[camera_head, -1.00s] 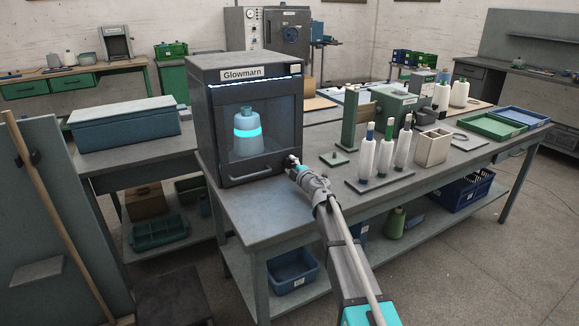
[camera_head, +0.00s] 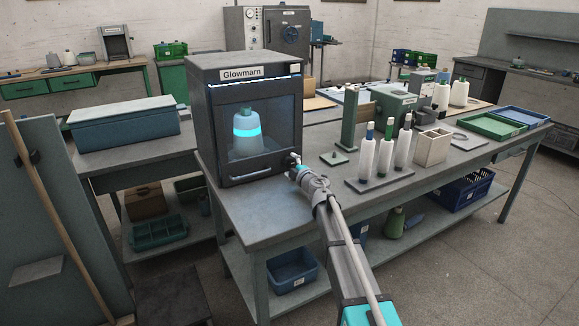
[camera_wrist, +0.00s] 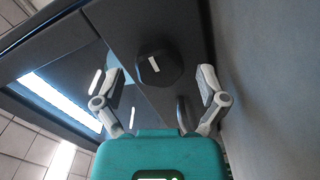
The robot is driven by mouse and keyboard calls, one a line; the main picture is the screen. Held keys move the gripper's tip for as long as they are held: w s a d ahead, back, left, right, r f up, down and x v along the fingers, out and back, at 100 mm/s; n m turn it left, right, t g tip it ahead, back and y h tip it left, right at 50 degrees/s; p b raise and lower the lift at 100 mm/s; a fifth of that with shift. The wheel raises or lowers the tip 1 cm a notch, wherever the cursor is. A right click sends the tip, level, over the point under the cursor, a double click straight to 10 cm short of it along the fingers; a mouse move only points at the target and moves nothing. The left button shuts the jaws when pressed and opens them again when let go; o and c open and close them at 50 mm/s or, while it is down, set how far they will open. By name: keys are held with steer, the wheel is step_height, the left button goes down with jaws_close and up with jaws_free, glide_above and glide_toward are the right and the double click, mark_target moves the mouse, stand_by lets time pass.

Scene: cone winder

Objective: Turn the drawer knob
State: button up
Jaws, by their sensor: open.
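A dark round knob (camera_wrist: 153,68) with a white pointer mark sits on the dark front of the cabinet labelled Glowmarn (camera_head: 246,68). In the wrist view the knob lies ahead of my gripper (camera_wrist: 160,80), between its two spread grey fingers. The fingers are open, one to each side of the knob, with a gap on both sides. I cannot tell how far the tips are from the panel. In the head view my gripper (camera_head: 296,162) is at the cabinet's lower right front corner, and the knob is hidden there.
The cabinet stands on a grey workbench (camera_head: 250,215). Behind its window is a cone-shaped object (camera_head: 247,142) with a glowing cyan band. A bar handle (camera_head: 250,173) runs below the window. Right of my gripper, several white spools (camera_head: 385,155) stand on a dark base.

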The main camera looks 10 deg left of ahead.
steer(key=shift+s, duration=0.1)
steer(key=v, duration=1.2)
stand_by(0.5)
